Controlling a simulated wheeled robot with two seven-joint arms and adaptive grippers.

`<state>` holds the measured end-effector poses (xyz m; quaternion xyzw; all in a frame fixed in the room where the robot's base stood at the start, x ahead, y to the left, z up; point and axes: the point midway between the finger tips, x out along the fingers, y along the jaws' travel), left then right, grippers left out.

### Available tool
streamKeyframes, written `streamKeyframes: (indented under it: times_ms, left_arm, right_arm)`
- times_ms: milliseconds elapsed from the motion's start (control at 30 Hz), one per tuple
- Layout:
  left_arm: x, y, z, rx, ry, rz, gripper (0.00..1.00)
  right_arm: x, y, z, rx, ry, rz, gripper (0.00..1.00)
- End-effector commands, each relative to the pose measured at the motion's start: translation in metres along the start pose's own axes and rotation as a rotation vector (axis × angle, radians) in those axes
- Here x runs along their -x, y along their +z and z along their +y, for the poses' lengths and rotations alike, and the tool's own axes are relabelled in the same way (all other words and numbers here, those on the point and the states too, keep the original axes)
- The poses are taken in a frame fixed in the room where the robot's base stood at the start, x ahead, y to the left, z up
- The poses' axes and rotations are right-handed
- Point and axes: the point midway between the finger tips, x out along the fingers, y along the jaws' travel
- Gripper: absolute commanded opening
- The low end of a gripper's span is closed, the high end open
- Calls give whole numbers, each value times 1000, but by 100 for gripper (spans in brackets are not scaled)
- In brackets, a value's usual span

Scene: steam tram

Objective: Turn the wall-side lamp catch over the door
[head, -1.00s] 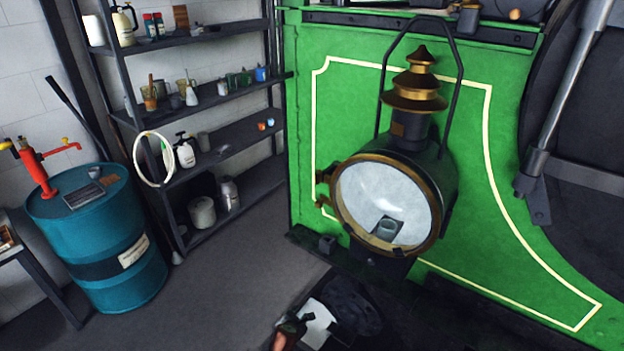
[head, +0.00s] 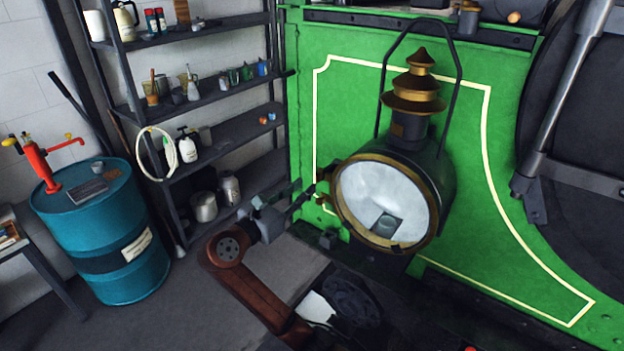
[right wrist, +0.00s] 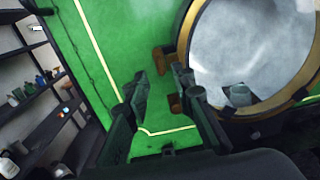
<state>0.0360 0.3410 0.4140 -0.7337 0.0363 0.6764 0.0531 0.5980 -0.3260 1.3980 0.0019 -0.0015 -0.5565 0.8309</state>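The round lamp (head: 385,205) has a brass rim and a pale glass door and stands against the green panel (head: 345,110). Small brass fittings (head: 322,200) stick out at the rim's left, wall-side edge; I cannot tell which is the catch. In the right wrist view an upper fitting (right wrist: 163,58) and a lower one (right wrist: 175,104) show left of the glass. My right gripper (head: 306,192) reaches to just left of these fittings. Contact with the fittings cannot be told. My left gripper is out of view.
A shelf rack (head: 215,105) with bottles and cans stands left of the green panel. A blue drum (head: 110,240) with a red pump (head: 38,163) stands at far left. A dark ledge (head: 400,268) runs below the lamp.

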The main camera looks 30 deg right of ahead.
Motion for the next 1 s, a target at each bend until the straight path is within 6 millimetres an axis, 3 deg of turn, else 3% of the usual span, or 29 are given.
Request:
streamKeyframes:
  times_ms: [100, 300, 667, 1000]
  left_arm:
    - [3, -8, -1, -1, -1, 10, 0]
    - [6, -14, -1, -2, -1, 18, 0]
    - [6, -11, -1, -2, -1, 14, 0]
    - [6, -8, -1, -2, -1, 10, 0]
  right_arm:
    - [-20, 1, 0, 1, -1, -2, 23]
    - [-43, 0, 1, 1, 1, -1, 23]
    - [-49, -1, 1, 0, 3, 0, 23]
    - [-49, -1, 1, 0, 3, 0, 0]
